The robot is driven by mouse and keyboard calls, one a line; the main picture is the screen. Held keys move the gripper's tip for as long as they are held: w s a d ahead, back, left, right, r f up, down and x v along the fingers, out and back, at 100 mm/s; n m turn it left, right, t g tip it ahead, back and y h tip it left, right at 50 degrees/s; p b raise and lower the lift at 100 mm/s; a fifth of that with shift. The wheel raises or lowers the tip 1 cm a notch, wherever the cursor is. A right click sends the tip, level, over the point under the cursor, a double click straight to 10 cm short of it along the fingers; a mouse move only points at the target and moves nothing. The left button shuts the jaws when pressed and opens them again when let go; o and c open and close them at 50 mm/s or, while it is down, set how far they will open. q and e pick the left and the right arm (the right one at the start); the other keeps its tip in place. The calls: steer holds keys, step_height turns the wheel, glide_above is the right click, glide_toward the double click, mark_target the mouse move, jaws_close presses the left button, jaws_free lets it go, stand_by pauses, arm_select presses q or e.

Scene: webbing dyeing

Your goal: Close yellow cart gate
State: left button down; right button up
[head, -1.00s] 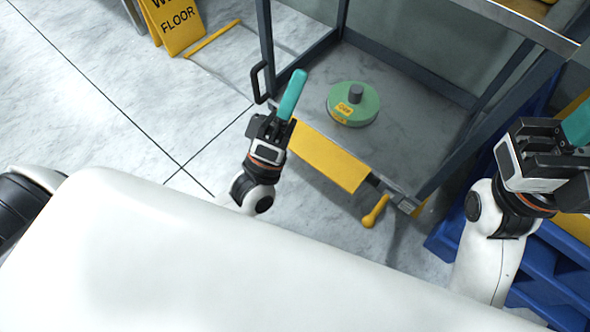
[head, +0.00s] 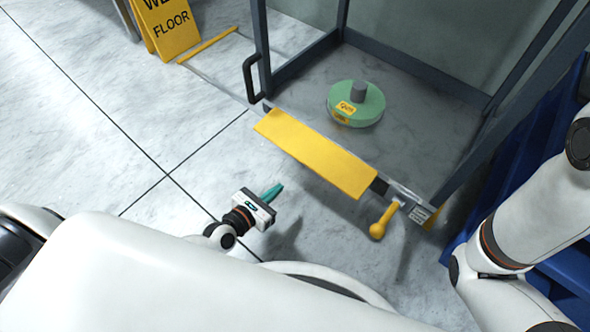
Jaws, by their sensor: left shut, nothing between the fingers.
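The cart (head: 262,45) is a grey metal frame with a grey floor, standing in the upper right. A yellow gate panel (head: 316,152) lies along its front edge, tilted outward. A yellow handle (head: 383,220) hangs at the right end of that edge. My left gripper (head: 272,192), with teal fingers, is shut and empty over the floor, in front of and below the yellow panel and apart from it. My right arm comes in at the right edge, but its gripper is out of the picture.
A green disc-shaped weight (head: 356,104) sits on the cart floor. A black handle (head: 252,78) is on the cart's left post. A yellow wet floor sign (head: 168,28) stands at the upper left. Blue pallet-like structure (head: 520,155) is at right. Tiled floor at left is clear.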

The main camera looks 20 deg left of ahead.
mark_target(313, 154)
arm_select(q)
steer(key=b+x, duration=0.4)
steer(key=x, duration=0.5)
step_height(313, 154, up, 4)
steer(key=shift+s+p, duration=0.2)
steer(key=shift+p, duration=0.65)
steer(key=shift+r, duration=0.1)
